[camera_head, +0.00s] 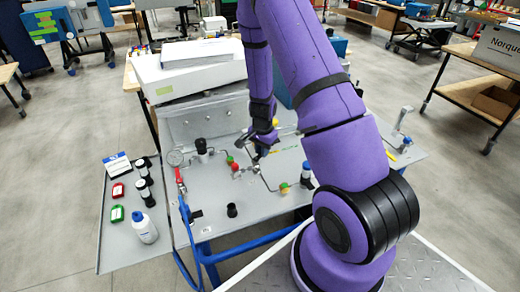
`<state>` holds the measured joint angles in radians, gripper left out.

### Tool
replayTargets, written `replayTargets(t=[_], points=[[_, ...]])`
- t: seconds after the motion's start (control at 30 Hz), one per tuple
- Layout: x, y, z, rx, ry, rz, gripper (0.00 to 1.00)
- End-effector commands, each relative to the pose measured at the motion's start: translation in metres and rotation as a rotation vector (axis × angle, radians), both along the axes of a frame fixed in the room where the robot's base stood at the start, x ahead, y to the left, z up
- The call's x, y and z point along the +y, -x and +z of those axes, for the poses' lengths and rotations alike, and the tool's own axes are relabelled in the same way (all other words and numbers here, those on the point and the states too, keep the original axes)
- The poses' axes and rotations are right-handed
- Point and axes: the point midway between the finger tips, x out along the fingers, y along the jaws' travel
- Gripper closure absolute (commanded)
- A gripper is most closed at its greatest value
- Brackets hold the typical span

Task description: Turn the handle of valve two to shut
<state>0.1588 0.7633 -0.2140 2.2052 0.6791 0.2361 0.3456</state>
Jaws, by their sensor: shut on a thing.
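The grey panel (213,212) carries thin metal tubing and small fittings. My purple arm comes down from the upper right, and my black gripper (260,148) is at the tubing near the middle of the panel. The gripper is shut on a small handle there, mostly hidden by the fingers; I take it for valve two's handle. Its exact angle cannot be told. No valve label is readable. Just left of the gripper are a red knob (235,167) and a green knob (229,160).
A round gauge (175,158) and a red-handled fitting (180,177) with a blue hose are at the panel's left. A white bottle (144,228) stands on the left side shelf. White boxes (188,78) are behind.

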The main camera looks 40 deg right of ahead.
Motion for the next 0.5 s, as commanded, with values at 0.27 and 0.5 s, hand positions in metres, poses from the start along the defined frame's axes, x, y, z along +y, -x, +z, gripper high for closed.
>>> replayTargets(t=[0.27, 0.5], points=[[-0.001, 0.009, 0.000, 0.000, 0.000, -0.243, 1.00], [0.000, 0.015, 0.000, -0.001, 0.001, -0.403, 1.00]])
